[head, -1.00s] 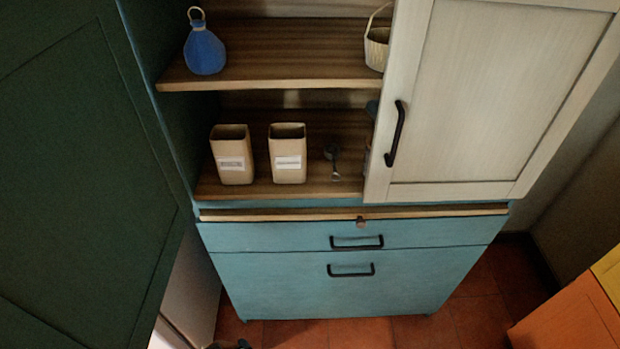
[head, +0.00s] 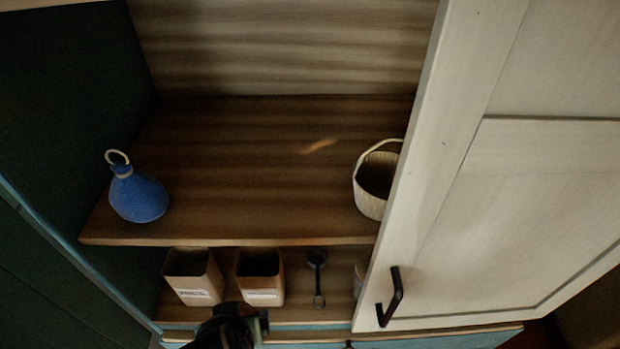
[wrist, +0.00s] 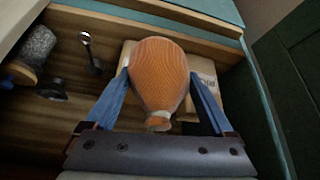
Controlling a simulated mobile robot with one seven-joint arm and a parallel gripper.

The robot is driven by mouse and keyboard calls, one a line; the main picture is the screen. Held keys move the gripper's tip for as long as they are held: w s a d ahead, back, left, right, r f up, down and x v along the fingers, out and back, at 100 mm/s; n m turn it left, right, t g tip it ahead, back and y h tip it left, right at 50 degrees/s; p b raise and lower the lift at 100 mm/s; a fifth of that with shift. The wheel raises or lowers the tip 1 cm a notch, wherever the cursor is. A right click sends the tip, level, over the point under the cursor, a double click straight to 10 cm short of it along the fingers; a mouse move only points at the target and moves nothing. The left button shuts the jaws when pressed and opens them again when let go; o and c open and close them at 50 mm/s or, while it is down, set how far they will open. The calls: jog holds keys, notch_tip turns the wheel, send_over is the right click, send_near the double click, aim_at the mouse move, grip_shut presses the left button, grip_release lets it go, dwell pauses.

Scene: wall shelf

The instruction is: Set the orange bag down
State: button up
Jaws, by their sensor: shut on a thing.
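The orange bag (wrist: 160,68) is between the two blue fingers of my gripper (wrist: 159,78) in the wrist view. My gripper is shut on it, with the bag's narrow neck toward the palm. In the head view a dark part of my arm or gripper shows at the bottom edge, in front of the tan boxes; the orange bag cannot be made out there. In the wrist view the bag covers part of the tan boxes behind it.
A blue bag (head: 138,196) stands at the left of the upper shelf (head: 250,225), a basket (head: 374,185) at its right. The middle between them is clear. Two tan boxes (head: 194,278) (head: 260,278) and a spoon-like utensil (head: 317,280) are below. A white door (head: 480,190) covers the right.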

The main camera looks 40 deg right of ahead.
jog(key=s+a+r+m+g+h+p, duration=0.1)
jog(key=s+a+r+m+g+p, duration=0.1)
jog(key=r+m+p, duration=0.3)
jog(key=s+a+r+m+g+h+p, duration=0.2)
jog(key=r+m+p, duration=0.4)
jog(key=r+p, duration=0.6)
notch_tip(320, 180, up, 5)
jog(key=shift+s+a+f+g+h, duration=0.1)
jog(key=shift+s+a+g+h, duration=0.25)
jog(key=shift+a, duration=0.4)
jog(key=shift+w, duration=0.1)
